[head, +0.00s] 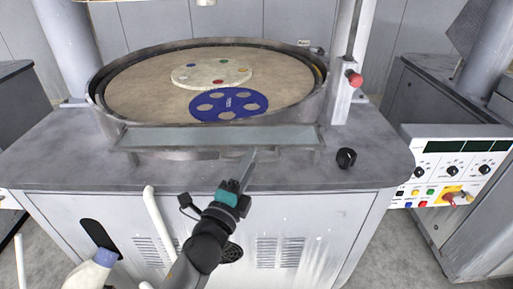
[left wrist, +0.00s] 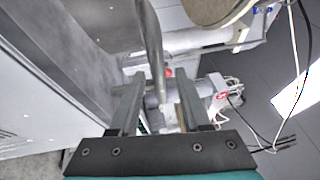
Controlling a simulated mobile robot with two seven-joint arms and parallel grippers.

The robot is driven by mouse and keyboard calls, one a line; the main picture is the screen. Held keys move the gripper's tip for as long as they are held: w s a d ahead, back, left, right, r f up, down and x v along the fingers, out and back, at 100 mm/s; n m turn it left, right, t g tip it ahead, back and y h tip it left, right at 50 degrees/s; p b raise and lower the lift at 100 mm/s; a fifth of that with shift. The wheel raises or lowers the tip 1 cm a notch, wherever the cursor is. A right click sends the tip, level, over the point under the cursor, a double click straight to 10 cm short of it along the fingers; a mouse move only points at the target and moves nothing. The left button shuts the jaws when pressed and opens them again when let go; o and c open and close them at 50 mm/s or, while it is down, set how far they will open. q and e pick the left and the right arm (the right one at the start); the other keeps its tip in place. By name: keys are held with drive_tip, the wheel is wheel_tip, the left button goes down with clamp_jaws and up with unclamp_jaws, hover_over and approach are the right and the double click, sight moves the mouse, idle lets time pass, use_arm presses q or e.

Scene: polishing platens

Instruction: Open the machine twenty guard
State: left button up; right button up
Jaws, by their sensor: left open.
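The guard (head: 220,137) is a long grey panel in a metal frame. It runs across the front of the round platen basin (head: 95,95), above the bench top. My left gripper (head: 248,158) is at the guard's lower front edge, a little right of its middle. Whether it touches the guard cannot be told. In the left wrist view the two fingers of my left gripper (left wrist: 160,88) are apart. A grey curved bar or edge (left wrist: 150,45) shows between and beyond them, likely part of the guard. My right gripper is not seen.
A blue disc with holes (head: 228,104) and a pale disc with coloured spots (head: 212,74) lie in the basin. A black knob (head: 346,158) stands on the bench top right of the guard. A control panel (head: 455,165) is at right. A red knob (head: 355,79) sits on the post.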

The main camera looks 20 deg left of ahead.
use_arm(q)
drive_tip(key=shift+w+d+r, duration=0.15)
drive_tip(key=shift+w, duration=1.05)
drive_tip(key=shift+w+d+r, duration=0.1)
drive_tip(key=shift+w+r, duration=0.05)
drive_tip(key=shift+w, duration=1)
drive_tip(key=c, duration=0.7)
drive_tip(key=shift+r, duration=0.15)
clamp_jaws()
